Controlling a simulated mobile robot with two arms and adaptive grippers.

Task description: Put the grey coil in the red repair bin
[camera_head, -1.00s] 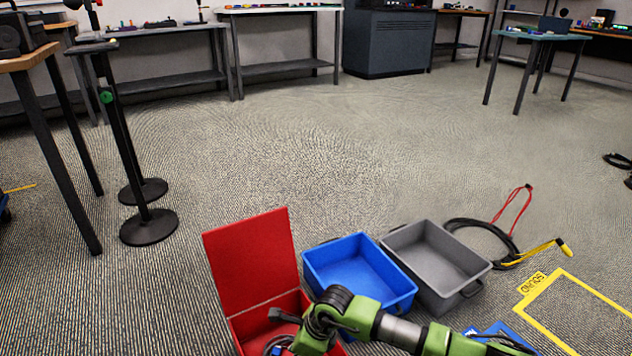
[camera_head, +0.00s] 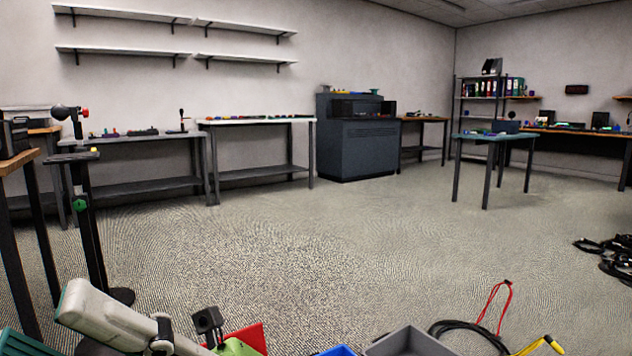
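The red repair bin shows only as the upper part of its red lid (camera_head: 252,337) at the bottom edge; its inside is out of frame. I cannot make out a grey coil in this view. One of my arms, pale with black and green parts, reaches in at the bottom left, close to the red lid. No gripper fingers show, so I cannot tell whether either gripper holds anything.
Edges of a blue bin (camera_head: 338,351) and a grey bin (camera_head: 406,342) show at the bottom. A black cable (camera_head: 470,328) with a red cable (camera_head: 499,300) and a yellow-ended part (camera_head: 540,346) lies right of them. Black cables (camera_head: 607,255) lie far right. Mid-floor is open.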

